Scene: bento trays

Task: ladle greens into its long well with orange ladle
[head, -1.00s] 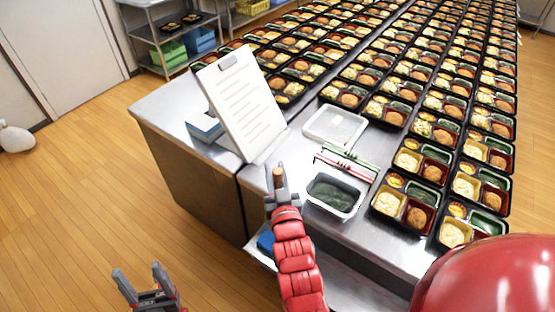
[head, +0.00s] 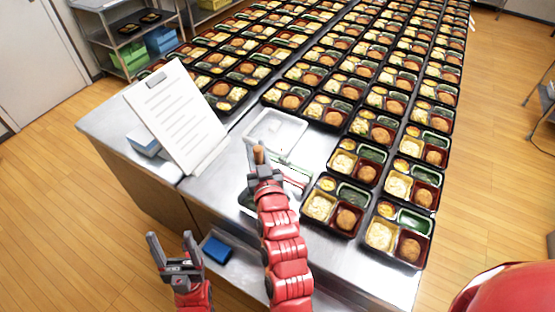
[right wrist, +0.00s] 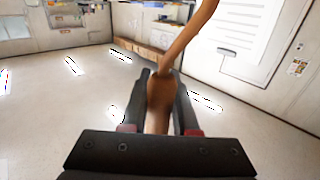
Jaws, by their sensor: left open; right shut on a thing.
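My right gripper (head: 262,172) is shut on the orange ladle (head: 259,153), whose handle end shows as a short brown stub. In the right wrist view the ladle's brown handle (right wrist: 182,48) rises from between the fingers (right wrist: 160,105); its bowl is not in view. The right gripper and arm cover most of the steel tub of greens (head: 244,203), whose left rim shows. My left gripper (head: 174,254) is open and empty, left of the counter's front. The nearest bento trays (head: 333,207) (head: 399,234) have long wells with green in them; how full these are I cannot tell.
Red and green tongs (head: 297,176) lie right of the right gripper. A clear, shallow container (head: 275,131) lies behind it. A clipboard with a sheet (head: 176,115) stands at left. A blue item (head: 216,249) sits on the lower shelf. Rows of filled trays cover the counter behind.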

